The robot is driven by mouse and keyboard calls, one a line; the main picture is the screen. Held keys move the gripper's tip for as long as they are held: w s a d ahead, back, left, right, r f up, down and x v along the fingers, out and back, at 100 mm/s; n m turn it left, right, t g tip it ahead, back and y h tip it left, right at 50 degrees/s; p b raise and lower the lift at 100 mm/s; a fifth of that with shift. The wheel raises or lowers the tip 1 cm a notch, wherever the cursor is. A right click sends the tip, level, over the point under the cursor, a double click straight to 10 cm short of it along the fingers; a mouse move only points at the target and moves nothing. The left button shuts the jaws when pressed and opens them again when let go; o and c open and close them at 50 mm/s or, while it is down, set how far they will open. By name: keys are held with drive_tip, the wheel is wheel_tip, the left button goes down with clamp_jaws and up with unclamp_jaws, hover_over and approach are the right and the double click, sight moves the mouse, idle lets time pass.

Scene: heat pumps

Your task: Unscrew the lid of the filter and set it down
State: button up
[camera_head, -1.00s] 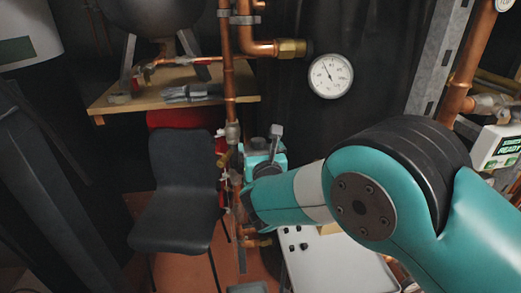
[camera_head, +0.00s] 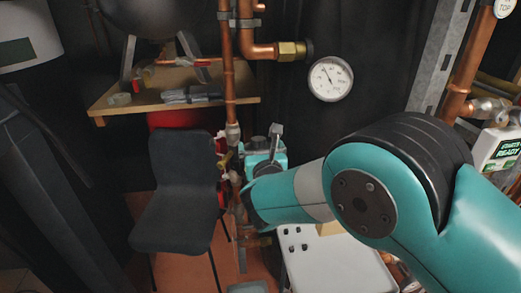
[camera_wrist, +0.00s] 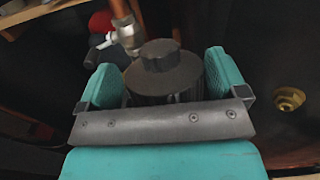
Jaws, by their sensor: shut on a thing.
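The filter's lid (camera_wrist: 165,72) is a dark round cap with a smaller ridged knob on top, seen in the wrist view. My gripper (camera_wrist: 163,82) is shut on it, with one teal finger on the left and one on the right. In the head view, my gripper (camera_head: 264,157) is beside the vertical copper pipe, partly behind my wrist. The filter's body is hidden below the lid and the gripper, so I cannot tell whether the lid is still seated on it.
A copper pipe (camera_head: 229,75) with valves stands close to the left of my gripper. A round gauge (camera_head: 330,79) hangs at the back. A dark chair (camera_head: 180,185) and wooden shelf (camera_head: 130,101) stand left. A pale table (camera_head: 330,268) below has several small dark items and some bare surface.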

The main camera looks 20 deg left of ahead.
drive_tip(key=shift+r, duration=0.1)
drive_tip(key=shift+r+p, duration=1.9)
drive_tip(key=shift+r, duration=0.35)
drive_tip(key=shift+a, duration=0.1)
